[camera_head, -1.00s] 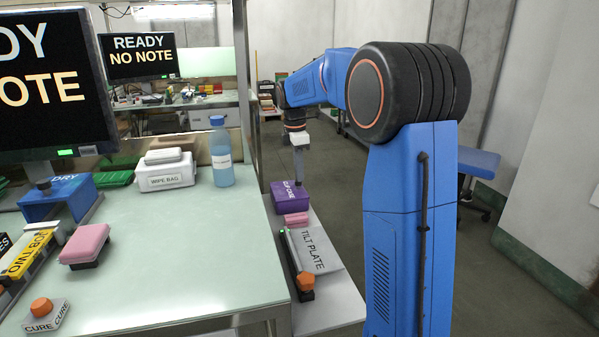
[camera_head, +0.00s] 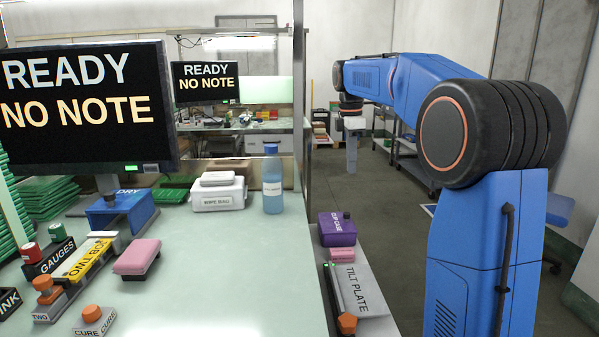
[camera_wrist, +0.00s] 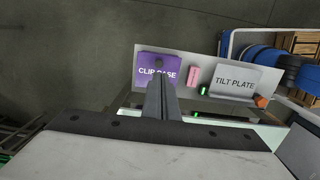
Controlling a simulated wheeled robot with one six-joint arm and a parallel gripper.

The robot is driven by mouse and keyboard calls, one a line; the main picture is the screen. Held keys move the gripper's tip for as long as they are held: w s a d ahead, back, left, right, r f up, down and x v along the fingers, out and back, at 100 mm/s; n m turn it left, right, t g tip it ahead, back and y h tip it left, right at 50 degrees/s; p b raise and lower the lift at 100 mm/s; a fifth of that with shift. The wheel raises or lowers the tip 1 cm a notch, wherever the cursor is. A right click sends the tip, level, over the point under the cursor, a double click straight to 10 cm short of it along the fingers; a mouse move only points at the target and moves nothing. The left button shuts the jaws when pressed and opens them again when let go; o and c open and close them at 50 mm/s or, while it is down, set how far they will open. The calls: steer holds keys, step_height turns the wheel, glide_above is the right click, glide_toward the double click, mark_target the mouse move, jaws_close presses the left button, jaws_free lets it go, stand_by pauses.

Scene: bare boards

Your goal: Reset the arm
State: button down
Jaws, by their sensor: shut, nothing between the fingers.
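My blue arm rises at the right of the head view, with its forearm reaching back and left. My gripper (camera_head: 351,160) hangs from its end, pointing down, above the floor and beyond the side shelf. In the wrist view my gripper (camera_wrist: 162,92) shows as two grey fingers closed together with nothing between them. The fingertips overlap the lower edge of the purple clip case (camera_wrist: 158,66) in that view, but it is apart from them in the head view, where the clip case (camera_head: 337,229) lies on the side shelf.
The tilt plate (camera_head: 362,288) and a pink block (camera_head: 342,255) share the side shelf with the case. Bare floor (camera_head: 385,215) lies beyond the shelf.

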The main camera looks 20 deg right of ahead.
steer(key=shift+s, duration=0.1)
steer(key=s+a+f+m+t, duration=0.1)
steer(key=s+a+f+m, duration=0.25)
steer(key=s, duration=0.65)
steer(key=s+a+f+m+t, duration=0.15)
steer(key=s+f+m, duration=0.25)
steer(key=s, duration=0.6)
steer(key=s+a+f+m+t, duration=0.1)
steer(key=s+a+f+m, duration=0.25)
steer(key=s, duration=0.65)
steer(key=s+f+m, duration=0.1)
steer(key=s+f, duration=0.2)
steer(key=s+f+m+t, duration=0.1)
steer(key=s+f+m, duration=0.1)
steer(key=s+f, duration=0.1)
steer(key=s+f+m, duration=0.1)
steer(key=s+f, duration=0.2)
steer(key=shift+a+m+y, duration=0.4)
